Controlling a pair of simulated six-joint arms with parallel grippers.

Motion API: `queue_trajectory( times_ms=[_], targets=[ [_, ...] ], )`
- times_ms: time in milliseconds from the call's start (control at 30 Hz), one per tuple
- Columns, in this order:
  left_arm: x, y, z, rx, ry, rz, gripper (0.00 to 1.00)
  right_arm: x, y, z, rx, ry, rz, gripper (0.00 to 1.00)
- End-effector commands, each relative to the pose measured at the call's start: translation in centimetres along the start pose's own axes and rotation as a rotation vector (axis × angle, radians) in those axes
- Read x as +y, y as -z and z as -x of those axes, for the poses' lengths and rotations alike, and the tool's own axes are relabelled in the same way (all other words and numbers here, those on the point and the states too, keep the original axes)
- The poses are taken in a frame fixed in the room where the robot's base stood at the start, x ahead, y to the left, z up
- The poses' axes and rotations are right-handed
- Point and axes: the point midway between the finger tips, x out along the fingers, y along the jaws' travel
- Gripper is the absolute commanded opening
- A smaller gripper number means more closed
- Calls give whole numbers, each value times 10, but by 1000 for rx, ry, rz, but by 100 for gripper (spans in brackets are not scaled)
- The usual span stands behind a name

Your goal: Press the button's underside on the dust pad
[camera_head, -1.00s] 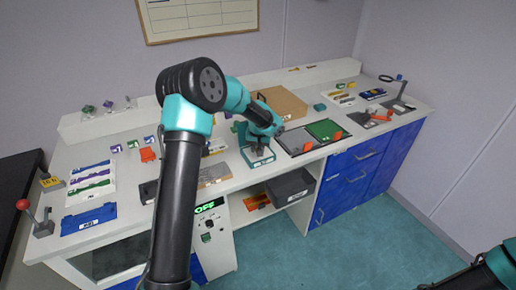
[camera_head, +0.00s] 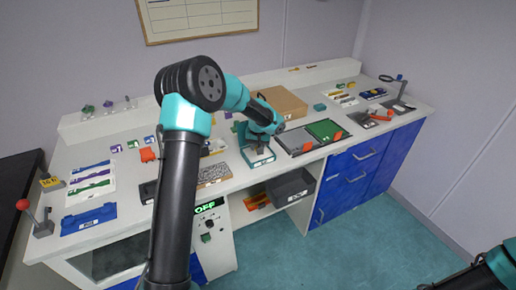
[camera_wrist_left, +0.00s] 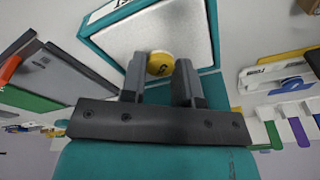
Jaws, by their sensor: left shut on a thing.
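The yellow button (camera_wrist_left: 160,63) with a dark mark on its face is between the fingertips of my left gripper (camera_wrist_left: 159,74), which is shut on it. The dust pad (camera_wrist_left: 130,38), a pale square surface in a teal frame, lies directly behind the button in the left wrist view. In the head view my left gripper (camera_head: 258,147) is low over the teal-framed pad (camera_head: 260,161). The button's underside is hidden, so I cannot tell whether it touches the pad.
A grey and green mat (camera_head: 304,138) lies right of the pad. A speckled tray (camera_head: 214,173) lies left of it, and a cardboard box (camera_head: 284,103) stands behind. A blue tray (camera_head: 88,219) and a red-knobbed lever (camera_head: 25,205) are at the far left.

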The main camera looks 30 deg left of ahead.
Motion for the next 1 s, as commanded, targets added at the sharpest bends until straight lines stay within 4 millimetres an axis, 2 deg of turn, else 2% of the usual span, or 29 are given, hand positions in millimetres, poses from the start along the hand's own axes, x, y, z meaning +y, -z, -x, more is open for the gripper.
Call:
queue_trajectory(
  times_ms=[700, 1000],
  targets=[
    [-2, 8, 46, 6, -2, 0, 10, 0, 0, 0, 0, 0, 0, 43],
    [-2, 10, 60, 4, -2, 1, 10, 0, 0, 0, 0, 0, 0, 43]
  ],
)
